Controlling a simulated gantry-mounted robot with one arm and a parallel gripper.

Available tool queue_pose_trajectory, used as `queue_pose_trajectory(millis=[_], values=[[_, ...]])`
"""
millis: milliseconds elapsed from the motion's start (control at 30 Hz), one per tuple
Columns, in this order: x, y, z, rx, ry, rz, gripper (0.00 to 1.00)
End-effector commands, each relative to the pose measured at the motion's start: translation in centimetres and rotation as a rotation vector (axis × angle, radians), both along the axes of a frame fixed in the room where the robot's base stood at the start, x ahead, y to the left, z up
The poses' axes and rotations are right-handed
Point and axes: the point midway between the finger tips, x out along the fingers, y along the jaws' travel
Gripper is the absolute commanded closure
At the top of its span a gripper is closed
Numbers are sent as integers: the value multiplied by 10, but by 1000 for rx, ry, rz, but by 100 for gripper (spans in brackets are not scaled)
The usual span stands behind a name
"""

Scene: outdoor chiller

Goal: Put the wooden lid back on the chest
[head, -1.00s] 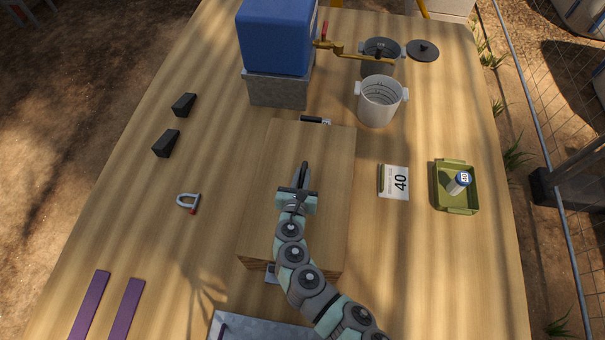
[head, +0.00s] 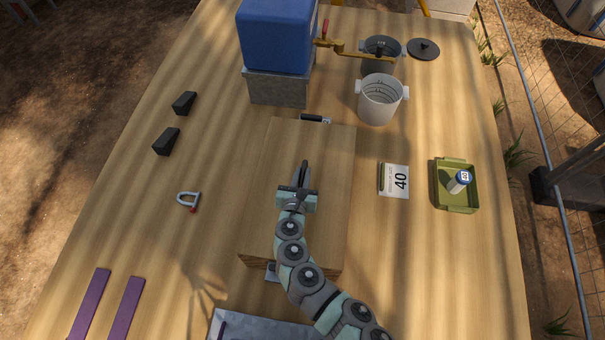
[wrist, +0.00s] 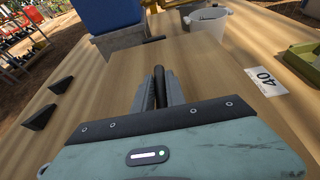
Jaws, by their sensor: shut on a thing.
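The wooden lid (head: 326,150) is a broad flat board in the middle of the table, and it also shows in the wrist view (wrist: 200,67). My gripper (head: 301,176) is above the lid's middle, shut on its dark upright handle (wrist: 158,72). The chest is mostly hidden beneath the lid. A black handle with a metal bracket (head: 314,119) shows past the far edge, and a metal bracket (head: 271,271) shows past the near edge. I cannot tell whether the lid rests fully on the chest or sits slightly above it.
A blue-topped grey box (head: 279,88) stands behind the lid. A white pot (head: 379,101) stands at the back right. A card marked 40 (head: 394,181) and a green tray (head: 441,197) lie to the right. A shackle (head: 188,200) lies left; a metal tray (head: 260,325) is nearest.

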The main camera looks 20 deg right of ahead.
Motion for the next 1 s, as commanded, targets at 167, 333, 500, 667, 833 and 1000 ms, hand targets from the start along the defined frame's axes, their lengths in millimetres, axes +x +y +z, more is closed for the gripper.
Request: queue_pose_trajectory(millis=[167,333,500,667,833,1000], values=[[1,0,1,-2,-2,1,100],[1,0,-2,-2,-2,0,100],[1,0,-7,-3,-2,1,100],[1,0,-12,-3,-2,1,100],[1,0,-16,-3,-2,1,100],[1,0,-21,-2,-2,0,100]])
